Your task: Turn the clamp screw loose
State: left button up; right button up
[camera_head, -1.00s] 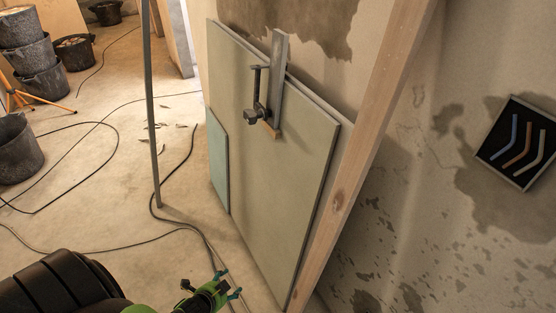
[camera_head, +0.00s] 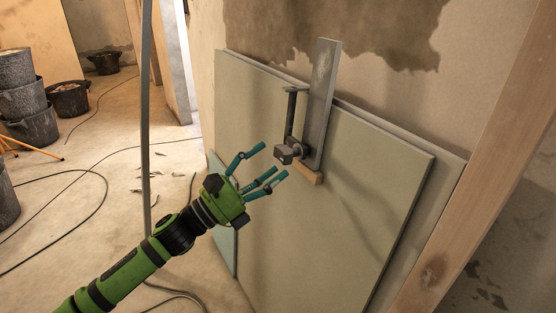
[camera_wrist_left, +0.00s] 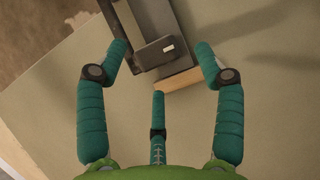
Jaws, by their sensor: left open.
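The clamp (camera_head: 292,118) is a dark metal bar clamp at the top edge of the leaning boards, beside a grey upright plank (camera_head: 321,95). Its blocky screw end (camera_head: 288,152) faces out from the board, above a small wooden block (camera_head: 308,175). My left gripper (camera_head: 262,172) is open and empty, just left of and below the screw end, apart from it. In the left wrist view the screw end (camera_wrist_left: 158,52) lies ahead between the open teal fingers (camera_wrist_left: 158,85), with the wooden block (camera_wrist_left: 192,79) beneath it. My right gripper is not in view.
Large pale green boards (camera_head: 340,220) lean against the wall. A thin grey pole (camera_head: 146,120) stands left of my arm, and a wooden stud (camera_head: 480,190) at the right. Stacked buckets (camera_head: 32,100) and black cables (camera_head: 90,205) are on the floor at left.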

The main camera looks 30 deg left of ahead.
aim_at(288, 154)
pick_arm(q)
jog(key=shift+x, duration=1.45)
jog(key=shift+a, duration=0.1)
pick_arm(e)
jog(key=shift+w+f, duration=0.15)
